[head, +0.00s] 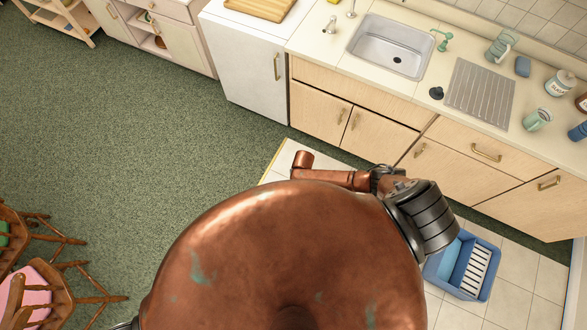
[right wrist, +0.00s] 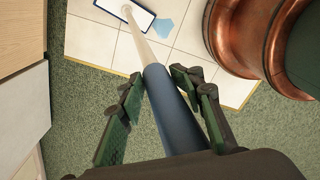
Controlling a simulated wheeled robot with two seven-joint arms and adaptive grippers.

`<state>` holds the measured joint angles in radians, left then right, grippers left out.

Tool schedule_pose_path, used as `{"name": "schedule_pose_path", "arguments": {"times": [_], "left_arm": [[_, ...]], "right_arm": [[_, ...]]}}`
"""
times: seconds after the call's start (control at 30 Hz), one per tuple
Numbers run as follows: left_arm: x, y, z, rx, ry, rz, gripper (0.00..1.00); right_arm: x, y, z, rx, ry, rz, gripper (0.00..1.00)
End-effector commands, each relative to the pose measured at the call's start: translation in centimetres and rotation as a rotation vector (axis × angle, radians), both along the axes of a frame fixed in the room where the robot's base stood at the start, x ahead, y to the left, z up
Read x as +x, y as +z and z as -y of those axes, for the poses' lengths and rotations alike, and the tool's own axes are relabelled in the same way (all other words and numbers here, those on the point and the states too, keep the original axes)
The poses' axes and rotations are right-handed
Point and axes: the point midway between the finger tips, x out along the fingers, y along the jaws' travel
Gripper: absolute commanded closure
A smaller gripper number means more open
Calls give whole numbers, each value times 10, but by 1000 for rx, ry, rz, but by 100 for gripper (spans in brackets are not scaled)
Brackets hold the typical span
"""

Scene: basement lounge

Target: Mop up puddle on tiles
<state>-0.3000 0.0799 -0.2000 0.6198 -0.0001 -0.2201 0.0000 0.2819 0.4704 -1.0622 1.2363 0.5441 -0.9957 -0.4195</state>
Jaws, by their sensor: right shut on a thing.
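In the right wrist view, my right gripper (right wrist: 158,88) has its green-padded fingers on both sides of the mop's thick blue handle (right wrist: 172,112) and is shut on it. The mop's pale pole runs away to a flat white mop head (right wrist: 138,14) with a dark blue border, over the tiles. A light blue puddle (right wrist: 164,29) lies on the white tiles (right wrist: 95,38), close beside the mop head. Whether the head touches the floor is hard to tell. In the head view, my copper body hides the mop, puddle and right gripper. My left gripper is not in view.
A blue bucket (head: 481,289) with a white slatted insert stands on the tiles at right. Kitchen cabinets (head: 375,135) with a sink (head: 388,48) run along the back. Wooden chairs (head: 62,296) stand at left. Green carpet (head: 130,140) is clear between.

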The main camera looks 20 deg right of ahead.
Motion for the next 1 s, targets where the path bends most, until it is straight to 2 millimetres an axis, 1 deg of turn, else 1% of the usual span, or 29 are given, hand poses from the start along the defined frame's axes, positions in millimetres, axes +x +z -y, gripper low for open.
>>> {"name": "schedule_pose_path", "arguments": {"times": [0.03,0.5,1.0], "left_arm": [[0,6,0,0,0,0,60],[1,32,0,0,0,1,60],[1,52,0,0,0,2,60]], "right_arm": [[-23,-6,12,-13,-9,-33,100],[-75,-7,51,-13,-9,-32,100],[-129,-7,91,-6,-8,-29,100]]}}
